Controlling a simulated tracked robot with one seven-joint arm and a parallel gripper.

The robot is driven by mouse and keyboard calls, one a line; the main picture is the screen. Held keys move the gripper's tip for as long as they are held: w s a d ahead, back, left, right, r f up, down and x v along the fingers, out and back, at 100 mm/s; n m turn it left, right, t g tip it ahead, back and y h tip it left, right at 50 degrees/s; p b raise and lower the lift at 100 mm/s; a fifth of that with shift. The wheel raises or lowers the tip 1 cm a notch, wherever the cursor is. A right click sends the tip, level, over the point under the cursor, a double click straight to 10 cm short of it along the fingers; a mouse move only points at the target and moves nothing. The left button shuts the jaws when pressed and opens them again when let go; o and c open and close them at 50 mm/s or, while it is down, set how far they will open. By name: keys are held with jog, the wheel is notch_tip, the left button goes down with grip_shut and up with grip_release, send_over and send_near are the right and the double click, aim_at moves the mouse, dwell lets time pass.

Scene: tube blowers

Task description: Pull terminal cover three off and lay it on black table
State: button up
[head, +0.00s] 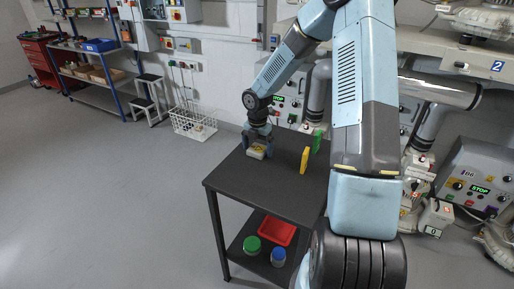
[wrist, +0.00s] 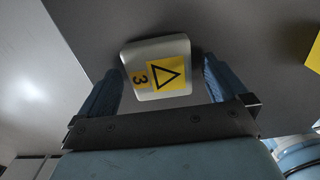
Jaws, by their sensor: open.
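Terminal cover three (wrist: 172,88) is a pale, rounded block with a yellow label bearing a black triangle and a "3". In the head view the cover (head: 256,154) is at the far left part of the black table (head: 235,185) and appears to lie on its top. My gripper (head: 258,142) is right above it, pointing down. In the wrist view my gripper (wrist: 160,72) is open, with one blue finger on each side of the cover. The left finger is close to the cover's side; whether either finger touches it is hard to tell.
A yellow upright piece (head: 304,160) and a green one (head: 318,140) stand on the table to the right. The lower shelf holds a red tray (head: 278,230) and jars with green (head: 252,245) and blue (head: 278,254) lids. The tabletop's front is clear.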

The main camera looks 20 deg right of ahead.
jog(key=shift+r, duration=0.1)
notch_tip(320, 180, up, 13)
jog(key=s+r+m+t+h, duration=0.1)
jog(key=s+r+m+h, duration=0.1)
jog(key=s+r+m, duration=0.55)
jog(key=s+r+m+t, duration=0.1)
jog(key=s+r+m, duration=0.3)
jog(key=s+m, duration=0.2)
jog(key=s+r+m+t+y, duration=0.1)
jog(key=s+r+m+t, duration=0.1)
jog(key=s+r+m, duration=0.2)
jog(key=s+r+m+t+y, duration=0.1)
jog(key=s+r+m, duration=0.4)
jog(key=s+m, duration=0.4)
jog(key=shift+s+t, duration=0.3)
jog(key=shift+s, duration=2.9)
jog(key=shift+a+r+m, duration=0.1)
jog(key=shift+m, duration=0.15)
